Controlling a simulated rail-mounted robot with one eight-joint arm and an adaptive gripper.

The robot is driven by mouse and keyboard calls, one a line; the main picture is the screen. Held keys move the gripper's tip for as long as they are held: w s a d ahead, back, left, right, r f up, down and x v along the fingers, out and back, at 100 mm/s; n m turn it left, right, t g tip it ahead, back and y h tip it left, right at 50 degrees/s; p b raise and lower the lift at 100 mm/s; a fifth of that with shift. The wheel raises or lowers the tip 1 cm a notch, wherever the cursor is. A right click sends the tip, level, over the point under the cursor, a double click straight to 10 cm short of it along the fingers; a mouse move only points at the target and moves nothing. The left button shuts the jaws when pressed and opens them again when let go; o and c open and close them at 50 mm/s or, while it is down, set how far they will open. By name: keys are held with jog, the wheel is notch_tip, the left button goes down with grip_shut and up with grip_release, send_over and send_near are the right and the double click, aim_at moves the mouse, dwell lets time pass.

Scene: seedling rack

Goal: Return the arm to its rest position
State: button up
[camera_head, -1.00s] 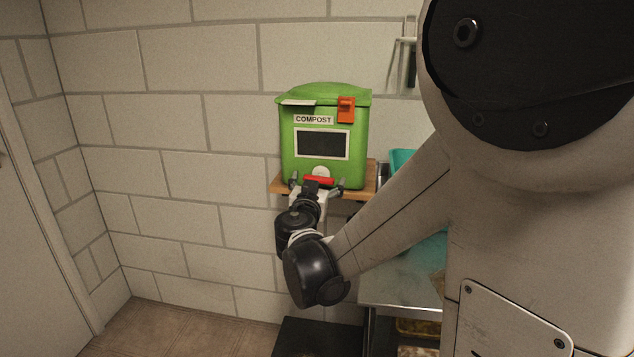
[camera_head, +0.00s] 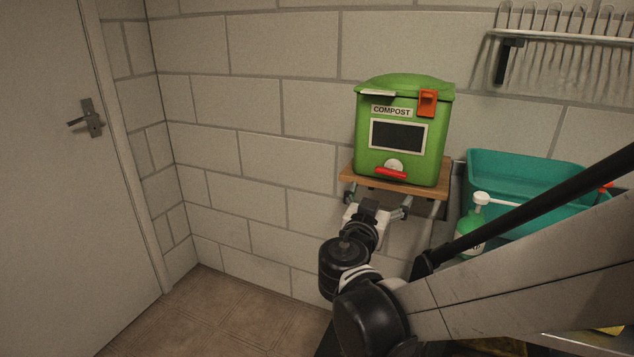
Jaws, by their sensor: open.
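My gripper (camera_head: 377,198) is in the middle of the head view, just below and in front of the green compost bin (camera_head: 404,166). Its fingers are spread apart with nothing between them. My dark wrist and pale arm reach up to it from the lower right. The bin is upright, with a label, a dark window, an orange latch and a red handle low on its front. The red handle shows clear above my gripper.
The bin stands on a wooden wall shelf (camera_head: 432,189). A teal tub (camera_head: 520,172) and a green pump bottle (camera_head: 470,236) are at the right, partly behind my arm. A wire rack (camera_head: 570,38) hangs above. A door (camera_head: 60,190) is at the left, with open floor (camera_head: 230,312) beside it.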

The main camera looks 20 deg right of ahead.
dwell(0.6)
jog(key=s+n+g+y+p, duration=0.45)
jog(key=s+p, duration=0.25)
jog(key=s, duration=0.3)
jog(key=s+a+r+n+g+y+p, duration=0.2)
jog(key=s+a+r+n+y+p, duration=0.1)
jog(key=s+a+y, duration=0.4)
jog(key=s+a+n+p, duration=0.1)
jog(key=s+a, duration=0.1)
jog(key=a, duration=0.1)
jog(key=shift+a, duration=0.35)
